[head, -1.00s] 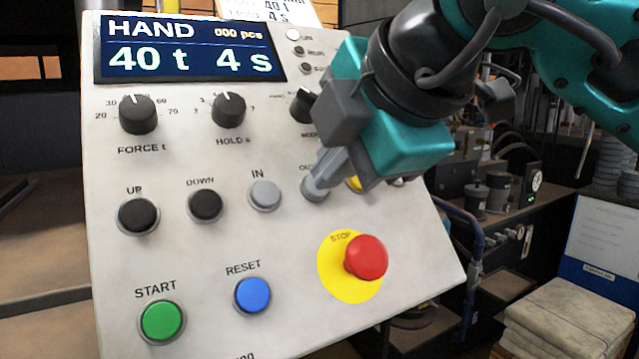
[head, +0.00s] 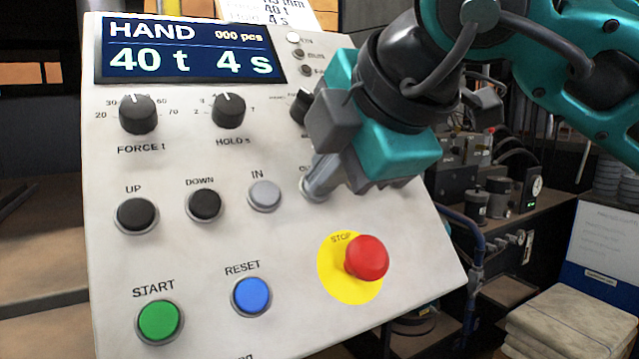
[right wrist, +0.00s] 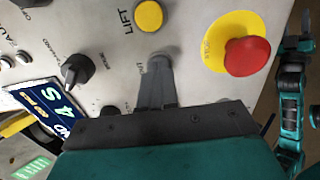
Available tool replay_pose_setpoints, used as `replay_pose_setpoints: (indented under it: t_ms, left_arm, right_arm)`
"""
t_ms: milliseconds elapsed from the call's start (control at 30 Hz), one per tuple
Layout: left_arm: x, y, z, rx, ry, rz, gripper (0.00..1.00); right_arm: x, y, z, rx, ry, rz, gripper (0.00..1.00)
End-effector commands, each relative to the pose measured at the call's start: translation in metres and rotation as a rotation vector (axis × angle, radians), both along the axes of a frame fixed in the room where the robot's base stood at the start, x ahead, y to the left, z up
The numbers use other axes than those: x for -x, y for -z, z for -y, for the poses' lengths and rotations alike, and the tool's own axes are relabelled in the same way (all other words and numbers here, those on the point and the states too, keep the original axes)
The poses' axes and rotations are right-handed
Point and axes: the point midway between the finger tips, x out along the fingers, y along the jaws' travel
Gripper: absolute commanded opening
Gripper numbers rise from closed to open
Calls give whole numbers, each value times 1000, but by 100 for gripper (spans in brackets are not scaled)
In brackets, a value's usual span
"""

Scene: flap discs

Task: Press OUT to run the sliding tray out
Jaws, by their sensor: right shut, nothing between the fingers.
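The control panel (head: 230,255) is pale grey and tilted, with a display reading HAND, 000 pcs, 40 t and 4 s. The OUT button (head: 306,191) sits right of the grey IN button (head: 265,195) and is mostly hidden by my right gripper (head: 317,189). That gripper is shut and empty, its fingertips at the button. In the right wrist view the fingertips (right wrist: 157,68) overlap the button; whether it is pushed in I cannot tell. A teal arm with a small gripper (right wrist: 297,44) shows at the right edge there, probably my left; its jaws are unclear.
The red STOP button (head: 367,258) on its yellow plate lies below right of my fingertips. The yellow LIFT button (right wrist: 149,16) is close by. The green START (head: 159,321) and blue RESET (head: 251,296) buttons are lower left. Black knobs (head: 229,111) stand above.

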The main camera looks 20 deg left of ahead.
Motion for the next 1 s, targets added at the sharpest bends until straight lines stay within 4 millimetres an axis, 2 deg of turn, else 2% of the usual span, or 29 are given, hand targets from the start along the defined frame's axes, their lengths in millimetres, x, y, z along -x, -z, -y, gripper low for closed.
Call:
replay_pose_setpoints:
  t_ms: [1000]
  left_arm:
    - [-4,6,0,1,-2,10,43]
  right_arm:
    - [-1,1,-1,1,0,-1,0]
